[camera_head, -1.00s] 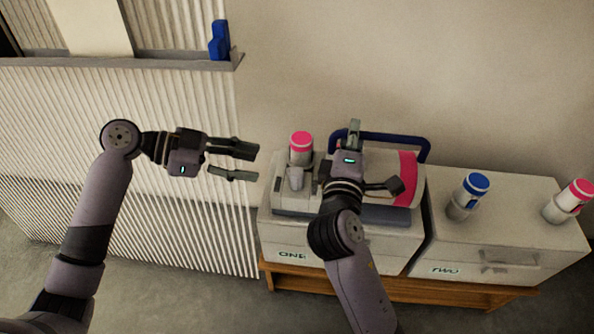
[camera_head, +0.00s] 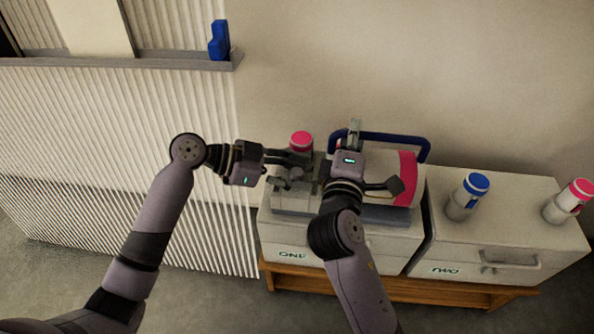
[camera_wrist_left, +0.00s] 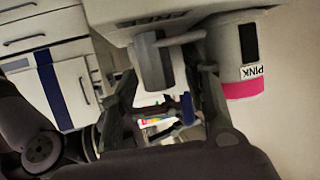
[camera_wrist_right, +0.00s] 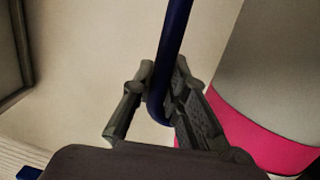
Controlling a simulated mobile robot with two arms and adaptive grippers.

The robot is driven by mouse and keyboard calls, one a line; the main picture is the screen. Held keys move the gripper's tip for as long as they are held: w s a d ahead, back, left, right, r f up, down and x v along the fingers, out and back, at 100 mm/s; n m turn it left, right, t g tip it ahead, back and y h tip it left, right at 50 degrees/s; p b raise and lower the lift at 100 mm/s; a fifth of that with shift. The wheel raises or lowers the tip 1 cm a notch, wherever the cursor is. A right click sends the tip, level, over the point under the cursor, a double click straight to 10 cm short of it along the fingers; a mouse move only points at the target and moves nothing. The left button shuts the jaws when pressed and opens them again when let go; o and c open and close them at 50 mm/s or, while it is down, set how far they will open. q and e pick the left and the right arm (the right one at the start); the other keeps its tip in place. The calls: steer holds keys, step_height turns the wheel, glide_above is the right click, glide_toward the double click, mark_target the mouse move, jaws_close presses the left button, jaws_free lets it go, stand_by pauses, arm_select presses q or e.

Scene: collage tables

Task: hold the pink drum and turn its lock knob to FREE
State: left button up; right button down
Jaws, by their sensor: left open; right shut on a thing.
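The pink drum (camera_head: 406,170), pale with a pink band at its right end, lies on the white box marked ONE. A blue bar handle (camera_head: 385,136) stands behind it. My right gripper (camera_head: 354,135) is shut on the blue bar, which passes between its fingers in the right wrist view (camera_wrist_right: 172,60). My left gripper (camera_head: 288,168) is open at the drum's left end. In the left wrist view a grey knob (camera_wrist_left: 152,62) with a short bar sits between its fingers, with a visible gap. Upside-down lettering, apparently FREE, is above it. The head view mostly hides the knob.
A pink-topped canister (camera_head: 301,141) stands close behind my left gripper; its label reads PINK in the left wrist view (camera_wrist_left: 245,62). A blue object (camera_head: 219,40) is on the ledge.

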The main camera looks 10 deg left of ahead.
arm_select(q)
steer(key=shift+c, duration=0.5)
jaws_close()
steer(key=shift+f, duration=0.1)
steer(key=n+t+y, duration=0.2)
steer(key=n+t, duration=0.2)
steer(key=shift+s, duration=0.1)
steer(key=n+t+y, duration=0.3)
steer(key=shift+d+n, duration=0.1)
steer(key=shift+n, duration=0.2)
steer(key=n+t+y, duration=0.2)
steer(key=n+y, duration=0.1)
steer(key=shift+n+t+y, duration=0.5)
steer(key=shift+n+y, duration=0.8)
steer(key=shift+y, duration=0.4)
